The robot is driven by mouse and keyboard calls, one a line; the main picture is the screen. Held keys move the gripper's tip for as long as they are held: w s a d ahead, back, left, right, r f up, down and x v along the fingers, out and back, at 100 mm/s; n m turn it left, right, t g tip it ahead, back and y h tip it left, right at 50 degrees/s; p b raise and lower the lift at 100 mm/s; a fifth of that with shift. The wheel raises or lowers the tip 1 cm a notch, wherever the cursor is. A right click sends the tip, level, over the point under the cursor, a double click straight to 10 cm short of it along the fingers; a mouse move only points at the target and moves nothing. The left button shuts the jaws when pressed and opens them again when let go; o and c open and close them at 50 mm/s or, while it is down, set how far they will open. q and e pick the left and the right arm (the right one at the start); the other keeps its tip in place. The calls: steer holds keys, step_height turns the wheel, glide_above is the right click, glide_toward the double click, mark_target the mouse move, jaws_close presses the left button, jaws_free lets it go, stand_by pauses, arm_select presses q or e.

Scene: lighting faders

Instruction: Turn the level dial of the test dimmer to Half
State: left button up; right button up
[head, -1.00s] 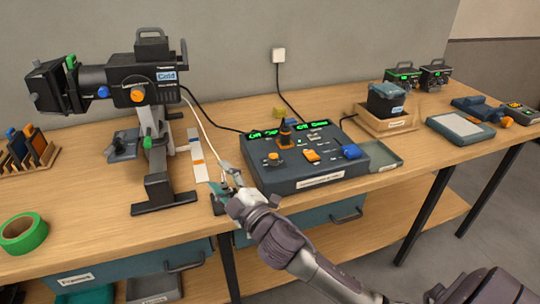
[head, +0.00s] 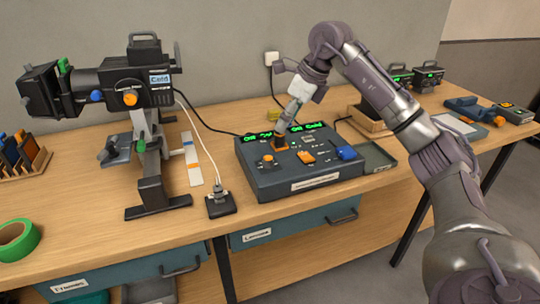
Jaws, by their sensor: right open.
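A dark control box (head: 318,183) with green-lit displays stands on the wooden bench. It carries several controls: an orange knob (head: 267,160) at left, an orange control (head: 305,157) in the middle and a blue knob (head: 346,153) at right. Its labels are too small to read. My right gripper (head: 282,128) is open and points down at the orange-based control near the back of this box, hiding most of it; contact cannot be told. A small black unit with a grey upright part (head: 219,204) sits left of the box. I cannot tell which is the test dimmer.
A large black lamp (head: 128,90) on a stand is at left. Green tape (head: 17,240) lies at the front left. A shallow tray (head: 378,158) adjoins the box at right. My right arm crosses above the bench's right side.

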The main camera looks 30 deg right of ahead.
mark_target(268, 157)
steer(key=x, duration=0.9)
steer(key=p+x, duration=0.1)
steer(key=x, duration=0.3)
steer(key=shift+d+f, duration=0.35)
steer(key=shift+f, duration=0.05)
jaws_close()
